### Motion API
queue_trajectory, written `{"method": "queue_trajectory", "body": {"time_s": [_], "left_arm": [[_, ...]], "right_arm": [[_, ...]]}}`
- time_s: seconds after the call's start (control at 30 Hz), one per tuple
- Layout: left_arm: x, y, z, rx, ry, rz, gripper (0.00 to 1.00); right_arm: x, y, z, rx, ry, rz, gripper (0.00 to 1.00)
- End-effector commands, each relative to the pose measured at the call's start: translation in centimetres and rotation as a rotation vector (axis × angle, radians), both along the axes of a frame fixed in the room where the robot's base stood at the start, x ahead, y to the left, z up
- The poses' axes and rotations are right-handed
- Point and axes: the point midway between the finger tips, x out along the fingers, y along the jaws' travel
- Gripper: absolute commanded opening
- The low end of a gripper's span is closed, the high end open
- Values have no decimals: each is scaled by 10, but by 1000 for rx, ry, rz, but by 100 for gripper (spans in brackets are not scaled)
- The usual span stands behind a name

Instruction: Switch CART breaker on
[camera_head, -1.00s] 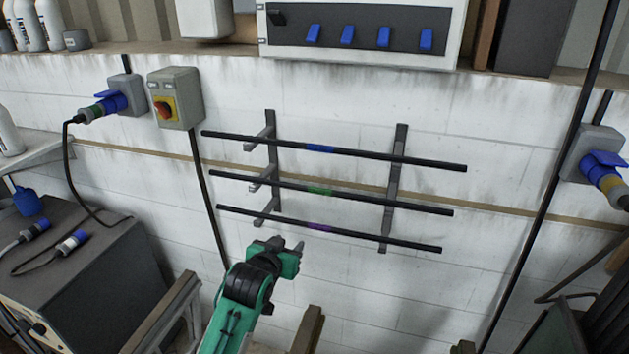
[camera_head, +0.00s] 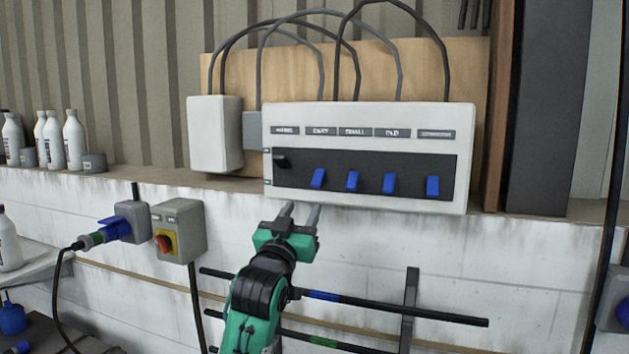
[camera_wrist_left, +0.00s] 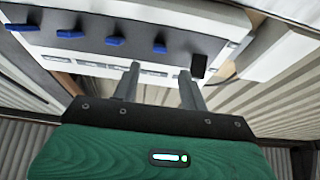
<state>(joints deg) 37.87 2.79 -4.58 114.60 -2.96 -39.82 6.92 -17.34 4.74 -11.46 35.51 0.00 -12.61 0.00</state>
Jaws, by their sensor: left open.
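The white breaker panel (camera_head: 365,205) hangs on the wall in the head view, with a row of labels above a dark strip. The CART label (camera_head: 321,131) is second from the left. The blue CART switch (camera_head: 317,178) is below it, tilted down like the other blue ones. It also shows in the left wrist view (camera_wrist_left: 160,47), beside the black switch. My left gripper (camera_head: 301,211) is open and empty, just below the panel's lower edge, under the CART switch. Its fingers (camera_wrist_left: 159,72) point toward the panel in the wrist view. My right gripper is out of view.
A black switch (camera_head: 283,161) sits higher at the strip's left end. The small-label switch (camera_head: 352,181) is close to the right of CART. A grey box with a red-yellow knob (camera_head: 165,242) is at left. Black rods (camera_head: 400,306) on brackets are below.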

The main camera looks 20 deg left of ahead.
Motion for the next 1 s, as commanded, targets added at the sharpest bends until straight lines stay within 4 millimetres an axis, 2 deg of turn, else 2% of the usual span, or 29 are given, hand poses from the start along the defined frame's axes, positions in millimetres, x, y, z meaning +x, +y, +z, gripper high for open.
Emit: {"method": "queue_trajectory", "body": {"time_s": [0.03,0.1,0.3,0.43,0.6,0.9,1.0], "left_arm": [[11,0,11,0,2,0,44],[24,-1,16,0,3,0,44],[58,-2,28,0,3,0,44],[73,-2,33,0,3,0,44],[82,-3,35,0,2,0,44],[84,-3,34,0,1,0,44],[84,-3,34,0,1,0,26]], "right_arm": [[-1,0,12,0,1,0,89],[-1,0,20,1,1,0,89],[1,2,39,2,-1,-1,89],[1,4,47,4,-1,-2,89],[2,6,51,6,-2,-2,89],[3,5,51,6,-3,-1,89],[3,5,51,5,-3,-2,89]]}}
